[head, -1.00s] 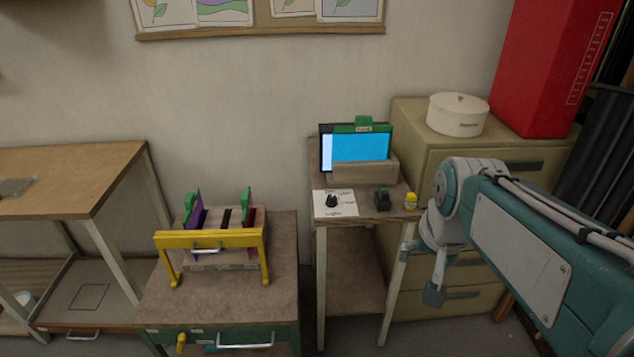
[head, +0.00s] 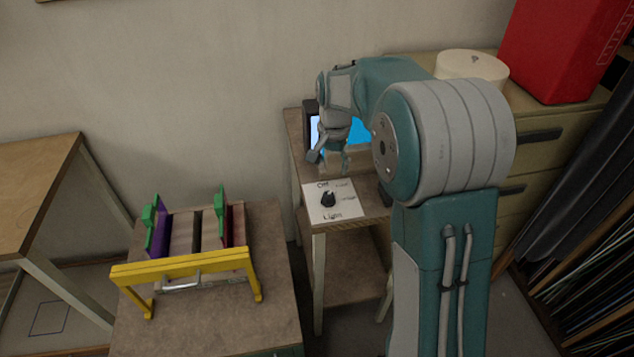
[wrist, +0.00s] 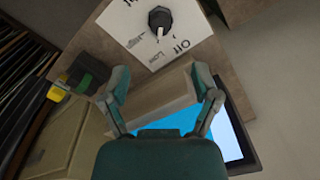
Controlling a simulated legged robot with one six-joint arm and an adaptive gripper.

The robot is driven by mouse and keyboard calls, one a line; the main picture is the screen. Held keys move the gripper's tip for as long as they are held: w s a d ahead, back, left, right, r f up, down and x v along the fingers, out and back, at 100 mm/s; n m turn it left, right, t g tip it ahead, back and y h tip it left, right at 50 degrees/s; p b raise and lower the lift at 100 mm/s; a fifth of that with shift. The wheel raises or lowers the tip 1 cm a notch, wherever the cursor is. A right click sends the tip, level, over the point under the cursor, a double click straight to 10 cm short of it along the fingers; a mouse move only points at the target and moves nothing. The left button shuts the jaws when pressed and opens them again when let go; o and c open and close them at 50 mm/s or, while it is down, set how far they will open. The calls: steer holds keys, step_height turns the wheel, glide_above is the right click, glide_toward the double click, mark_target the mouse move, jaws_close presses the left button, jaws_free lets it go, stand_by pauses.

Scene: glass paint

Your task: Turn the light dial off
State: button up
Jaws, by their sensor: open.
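The light dial (head: 329,199) is a black knob on a white card (head: 350,212) marked Off and Light, on a small side table. My gripper (head: 329,160) is open and empty, above the table behind the dial in the head view. In the wrist view its fingers (wrist: 161,85) are spread over the wooden tablet stand, and the dial lies beyond the fingertips, untouched.
A lit blue tablet (wrist: 232,130) stands in a wooden holder (wrist: 155,100) under my gripper. A green-black item (wrist: 90,73) and a yellow bottle (wrist: 59,89) are beside the card. A yellow-framed rack (head: 185,264) stands on the left table. A drawer cabinet (head: 540,118) is right.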

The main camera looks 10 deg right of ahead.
mark_target(329, 194)
steer(key=f, duration=1.1)
steer(key=shift+w+a, duration=0.15)
steer(key=shift+w, duration=0.05)
jaws_close()
